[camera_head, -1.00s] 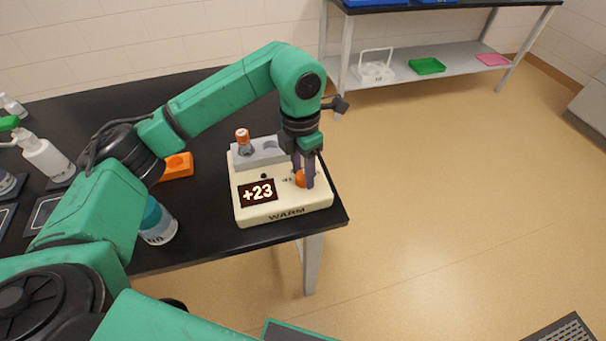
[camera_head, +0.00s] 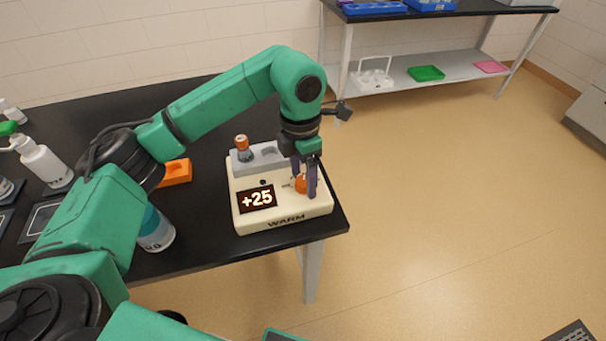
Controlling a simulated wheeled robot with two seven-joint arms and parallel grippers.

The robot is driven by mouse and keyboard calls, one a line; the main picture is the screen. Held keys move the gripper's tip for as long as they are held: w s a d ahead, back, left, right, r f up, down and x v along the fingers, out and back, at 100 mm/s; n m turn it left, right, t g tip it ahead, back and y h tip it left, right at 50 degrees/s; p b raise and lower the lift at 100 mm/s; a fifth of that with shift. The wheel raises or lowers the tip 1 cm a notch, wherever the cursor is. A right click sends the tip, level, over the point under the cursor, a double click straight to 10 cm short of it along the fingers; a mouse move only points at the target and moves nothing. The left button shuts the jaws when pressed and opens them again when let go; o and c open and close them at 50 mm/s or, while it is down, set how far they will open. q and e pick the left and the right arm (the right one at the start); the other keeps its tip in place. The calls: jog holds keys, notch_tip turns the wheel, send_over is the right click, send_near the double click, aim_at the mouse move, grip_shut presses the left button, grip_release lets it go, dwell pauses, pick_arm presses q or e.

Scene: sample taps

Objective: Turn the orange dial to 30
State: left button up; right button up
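The cream warmer unit (camera_head: 285,216), marked WARM, stands at the right front corner of the black table. Its display (camera_head: 257,198) reads +25. The orange dial (camera_head: 301,184) is on the right of its top face, partly hidden by my fingers. My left gripper (camera_head: 304,188) points down over the dial, with its dark fingers on either side of it, and looks closed on it. My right gripper does not show.
An orange-capped vial (camera_head: 243,148) stands in the grey block (camera_head: 266,157) at the back of the warmer. An orange block (camera_head: 176,172) and a blue-capped bottle (camera_head: 157,232) are to the left.

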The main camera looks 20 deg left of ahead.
aim_at(303, 179)
pick_arm(q)
notch_tip(303, 179, up, 5)
jog(key=shift+w+a+b, duration=0.1)
jog(key=shift+w+b, duration=0.05)
jog(key=shift+b, duration=0.25)
notch_tip(303, 179, up, 10)
jog(key=p, duration=0.1)
jog(key=shift+a+f+p, duration=0.2)
jog(key=shift+f+p, duration=0.05)
jog(key=shift+p, duration=0.05)
jog(key=shift+w, duration=0.15)
